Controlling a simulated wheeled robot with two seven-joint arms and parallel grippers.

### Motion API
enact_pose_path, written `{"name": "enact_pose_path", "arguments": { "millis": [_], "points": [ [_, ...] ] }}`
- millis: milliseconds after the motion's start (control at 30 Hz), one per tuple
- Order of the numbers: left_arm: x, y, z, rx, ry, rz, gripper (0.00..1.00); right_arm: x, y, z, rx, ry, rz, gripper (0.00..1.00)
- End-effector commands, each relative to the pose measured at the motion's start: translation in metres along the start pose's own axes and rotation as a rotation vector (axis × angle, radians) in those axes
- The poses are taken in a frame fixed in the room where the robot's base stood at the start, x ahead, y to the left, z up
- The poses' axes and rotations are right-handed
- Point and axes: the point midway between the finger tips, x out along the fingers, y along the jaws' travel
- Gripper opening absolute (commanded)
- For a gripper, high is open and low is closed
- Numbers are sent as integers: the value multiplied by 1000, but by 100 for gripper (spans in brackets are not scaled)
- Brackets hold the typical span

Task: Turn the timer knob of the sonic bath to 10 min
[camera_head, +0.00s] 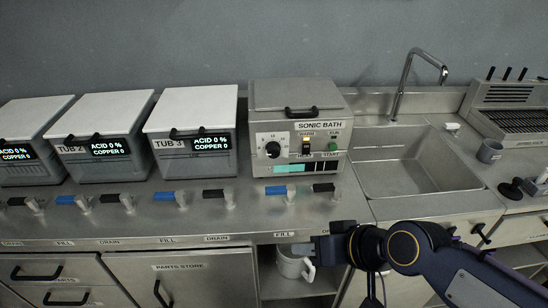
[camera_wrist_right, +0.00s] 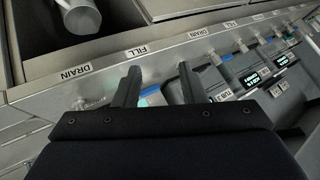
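The sonic bath (camera_head: 297,97) is a metal box with a closed lid and a front panel. Its timer knob (camera_head: 273,149) is a dark round knob on a white dial at the panel's left. The dial marks are too small to read. An amber warm lamp, a black heat switch (camera_head: 306,149) and a green start button (camera_head: 333,147) sit to its right. My right gripper (camera_head: 306,250) is low in front of the bench edge, below and apart from the knob. In the right wrist view its two fingers (camera_wrist_right: 155,88) are spread with nothing gripped. My left gripper is not in view.
Blue and black tap handles (camera_head: 280,190) line the bench front below the bath. Tubs with displays (camera_head: 193,115) stand to the left. A sink (camera_head: 410,165) with a tall faucet is at the right.

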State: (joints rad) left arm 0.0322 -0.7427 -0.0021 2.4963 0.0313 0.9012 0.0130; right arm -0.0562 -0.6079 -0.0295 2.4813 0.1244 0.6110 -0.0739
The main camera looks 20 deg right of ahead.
Motion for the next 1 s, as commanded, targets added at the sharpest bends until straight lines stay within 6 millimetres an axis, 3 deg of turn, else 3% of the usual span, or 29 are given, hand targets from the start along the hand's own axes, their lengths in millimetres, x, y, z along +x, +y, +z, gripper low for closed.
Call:
{"name": "enact_pose_path", "arguments": {
  "millis": [33, 100, 200, 400, 533, 700, 867, 1000],
  "points": [
    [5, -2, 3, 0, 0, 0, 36, 18, -7, -15, -22, 56, -34, 44],
    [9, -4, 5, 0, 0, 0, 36, 37, -16, -43, -42, 166, -60, 54],
    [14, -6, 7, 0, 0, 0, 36, 61, -23, -79, -64, 325, -54, 55],
    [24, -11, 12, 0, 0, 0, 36, 98, -20, -128, -120, 618, 105, 55],
    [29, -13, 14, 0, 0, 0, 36, 108, -13, -143, -182, 769, 265, 55],
    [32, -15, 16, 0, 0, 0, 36, 106, -8, -149, -252, 894, 428, 55],
    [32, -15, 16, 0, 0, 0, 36, 104, -6, -154, -274, 934, 484, 55],
    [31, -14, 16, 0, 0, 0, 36, 112, 0, -169, -273, 937, 489, 55]
  ]
}}
